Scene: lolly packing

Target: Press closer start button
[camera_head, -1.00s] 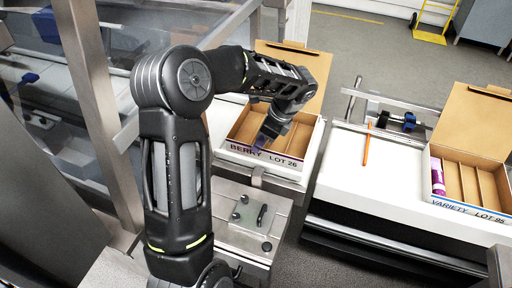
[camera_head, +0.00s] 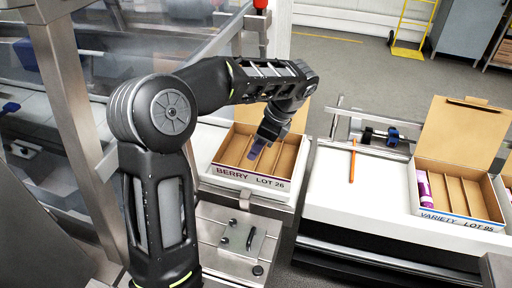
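My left arm reaches in from the left, and its gripper (camera_head: 266,138) points down into the open box labelled BERRY LOT 26 (camera_head: 247,180). A purple translucent piece (camera_head: 257,148) shows at the fingertips. I cannot tell whether the fingers grip it or only stand by it. A metal plate (camera_head: 238,238) in front of this box carries small dark knobs (camera_head: 232,222) and a dark handle-like bar (camera_head: 251,238). A red piece (camera_head: 261,4) tops a post at the upper edge. I cannot tell which part is the closer's start button. My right gripper is out of view.
A second open box, VARIETY LOT 95 (camera_head: 459,219), stands at the right with a purple pack (camera_head: 425,190) in its left lane. An orange stick (camera_head: 352,160) stands beside a rail with a blue-black clamp (camera_head: 386,137). A metal post and clear panels are at the left.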

